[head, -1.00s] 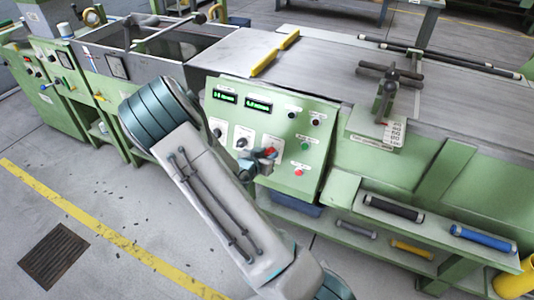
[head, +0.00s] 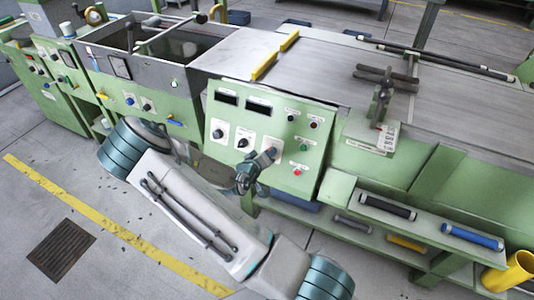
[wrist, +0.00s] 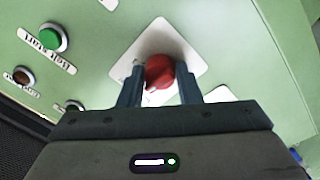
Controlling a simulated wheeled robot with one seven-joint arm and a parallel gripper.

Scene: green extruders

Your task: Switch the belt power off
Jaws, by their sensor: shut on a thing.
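The belt power switch, a red rotary knob on a white plate (wrist: 160,72), sits on the sloped green control panel (head: 270,125). My gripper (wrist: 160,84) is shut on the red knob, one dark finger on each side of it. In the head view my gripper (head: 266,157) reaches the lower middle of the panel and mostly hides the knob. The two display windows (head: 259,106) at the panel's top are dark. Two black rotary knobs (head: 219,134) on white plates are to the left.
A green button labelled "Belt start" (wrist: 50,38) is near the knob. A red button (head: 298,172) sits lower on the panel. A shelf with coloured rollers (head: 388,207) is at right. Floor at the left is mostly clear, with a grate (head: 62,250).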

